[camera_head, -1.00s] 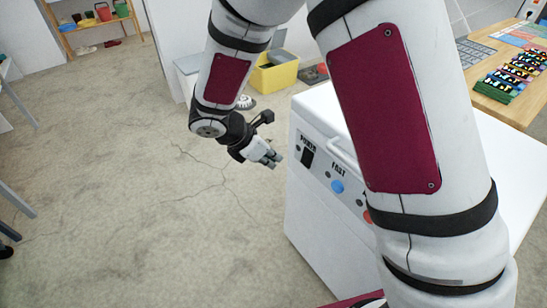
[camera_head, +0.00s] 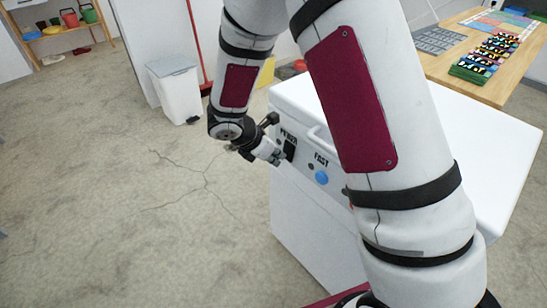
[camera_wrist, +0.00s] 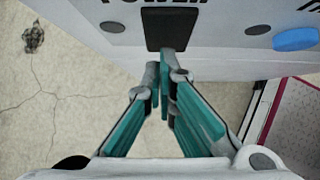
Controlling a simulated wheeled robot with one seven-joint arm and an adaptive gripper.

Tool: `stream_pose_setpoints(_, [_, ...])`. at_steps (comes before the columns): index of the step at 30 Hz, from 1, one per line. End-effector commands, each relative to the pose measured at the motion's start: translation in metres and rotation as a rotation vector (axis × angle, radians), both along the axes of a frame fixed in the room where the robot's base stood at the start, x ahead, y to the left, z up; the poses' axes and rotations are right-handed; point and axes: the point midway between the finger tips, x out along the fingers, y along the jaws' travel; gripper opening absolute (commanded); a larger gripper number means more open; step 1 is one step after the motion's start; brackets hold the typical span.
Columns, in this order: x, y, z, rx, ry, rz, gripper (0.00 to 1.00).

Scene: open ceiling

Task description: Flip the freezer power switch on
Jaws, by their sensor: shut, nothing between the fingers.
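The white chest freezer (camera_head: 312,225) stands right of centre in the head view, partly hidden behind my arm. Its black power switch (camera_head: 290,147), under the word POWER, is on the front panel. The switch also shows at the top of the wrist view (camera_wrist: 168,28). My gripper (camera_head: 279,158) is at the panel, just below and left of the switch. In the wrist view the gripper (camera_wrist: 167,62) is shut and empty, with its fingertips at the switch's lower edge. I cannot tell whether they touch it, or which way the switch is tilted.
A blue FAST button (camera_head: 322,177) is to the right of the switch on the same panel. A white bin (camera_head: 178,95) stands behind my arm. A wooden table (camera_head: 465,72) is at the upper right. The floor (camera_head: 120,210) to the left is clear.

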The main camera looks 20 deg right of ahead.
Motion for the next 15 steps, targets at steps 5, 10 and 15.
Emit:
stream_pose_setpoints(5, [0.000, 0.000, -0.001, -0.009, -0.003, 0.001, 0.00])
stream_pose_setpoints(10, [0.002, -0.003, -0.009, -0.068, -0.025, 0.004, 0.00])
stream_pose_setpoints(15, [0.003, -0.007, -0.007, -0.114, -0.045, 0.000, 0.00])
